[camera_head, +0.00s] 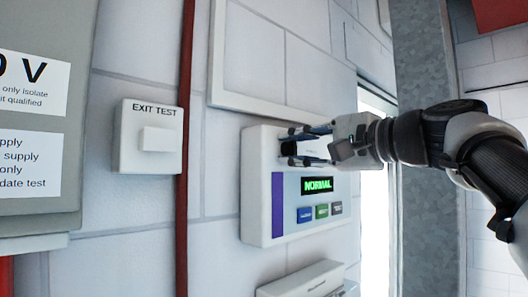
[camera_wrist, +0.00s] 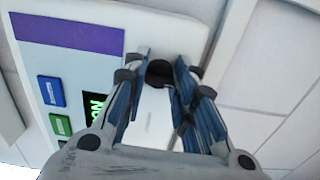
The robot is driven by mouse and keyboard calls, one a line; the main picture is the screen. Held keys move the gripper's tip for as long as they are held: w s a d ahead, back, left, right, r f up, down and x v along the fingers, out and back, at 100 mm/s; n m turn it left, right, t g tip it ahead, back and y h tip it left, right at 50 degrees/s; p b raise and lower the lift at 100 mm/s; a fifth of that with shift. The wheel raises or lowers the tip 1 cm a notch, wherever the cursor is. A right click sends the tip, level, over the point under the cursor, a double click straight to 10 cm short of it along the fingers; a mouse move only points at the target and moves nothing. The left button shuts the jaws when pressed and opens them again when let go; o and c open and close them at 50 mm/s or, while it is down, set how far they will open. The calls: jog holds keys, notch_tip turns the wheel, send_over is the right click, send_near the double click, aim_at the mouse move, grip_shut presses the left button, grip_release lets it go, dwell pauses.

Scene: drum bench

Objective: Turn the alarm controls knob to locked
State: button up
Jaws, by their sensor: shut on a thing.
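The alarm control panel (camera_head: 257,215) is a white wall box with a purple stripe, a lit green NORMAL display (camera_head: 317,185) and three small buttons. It also shows in the wrist view (camera_wrist: 150,14). The knob (camera_wrist: 159,74) is a dark round piece on the panel, between my fingertips. My gripper (camera_head: 289,147) reaches in from the right at the panel's upper part and is shut on the knob; the wrist view shows its two blue-grey fingers on either side (camera_wrist: 162,62). The fingers hide most of the knob, and I cannot tell which setting it points to.
A white EXIT TEST box (camera_head: 148,138) is on the wall to the left, beside a vertical red pipe (camera_head: 186,120). Another white box (camera_head: 302,280) sits just below the panel. A grey metal column (camera_head: 424,80) stands behind my arm.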

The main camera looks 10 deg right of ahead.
dwell(0.4)
jog(key=o, duration=1.1)
jog(key=shift+c, duration=0.2)
jog(key=v, duration=1.2)
